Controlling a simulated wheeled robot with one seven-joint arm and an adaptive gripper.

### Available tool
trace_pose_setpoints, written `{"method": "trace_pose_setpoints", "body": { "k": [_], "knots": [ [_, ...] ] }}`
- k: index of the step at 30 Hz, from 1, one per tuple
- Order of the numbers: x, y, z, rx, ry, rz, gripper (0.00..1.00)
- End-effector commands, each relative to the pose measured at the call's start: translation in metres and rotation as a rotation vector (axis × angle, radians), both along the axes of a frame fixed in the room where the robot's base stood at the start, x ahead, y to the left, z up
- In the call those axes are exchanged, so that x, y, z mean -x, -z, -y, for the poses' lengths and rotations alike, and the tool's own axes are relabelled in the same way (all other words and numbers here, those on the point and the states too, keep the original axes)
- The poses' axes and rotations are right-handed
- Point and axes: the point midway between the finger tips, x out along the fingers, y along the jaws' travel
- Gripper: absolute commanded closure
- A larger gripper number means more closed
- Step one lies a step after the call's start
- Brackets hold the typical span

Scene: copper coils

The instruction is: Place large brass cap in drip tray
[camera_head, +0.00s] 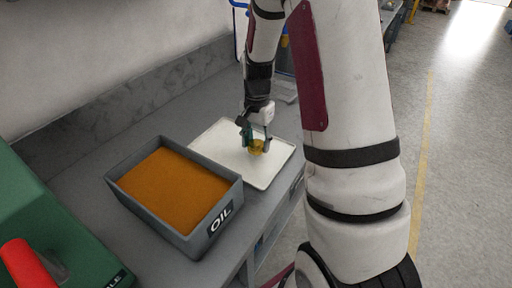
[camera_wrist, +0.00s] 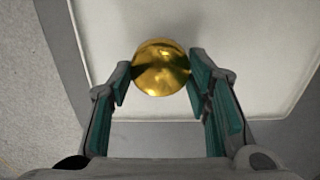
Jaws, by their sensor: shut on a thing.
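The large brass cap (camera_head: 257,148) is a round, shiny golden piece. In the wrist view the brass cap (camera_wrist: 161,67) sits between the green-padded fingertips of my gripper (camera_wrist: 160,78), which is shut on it. In the head view my gripper (camera_head: 256,145) points down over the drip tray (camera_head: 221,136), a shallow white tray with a thin rim. The cap is above the tray's surface area. I cannot tell whether it touches the tray floor. The tray (camera_wrist: 262,62) also fills most of the wrist view's background.
A grey bin marked OIL (camera_head: 197,238), filled with orange-brown liquid, stands left of the tray. A green machine with a red part (camera_head: 22,265) is at the lower left. The grey workbench (camera_head: 190,108) runs along the wall. Open floor (camera_head: 455,160) lies to the right.

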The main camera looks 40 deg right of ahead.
Motion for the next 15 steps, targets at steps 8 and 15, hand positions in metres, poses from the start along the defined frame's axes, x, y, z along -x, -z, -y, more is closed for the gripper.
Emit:
{"method": "trace_pose_setpoints", "body": {
  "k": [8, 15],
  "knots": [
    [0.001, 0.028, 0.000, -0.001, 0.000, -0.001, 0.84],
    [0.000, 0.029, 0.000, -0.001, 0.000, -0.001, 0.84]
  ]
}}
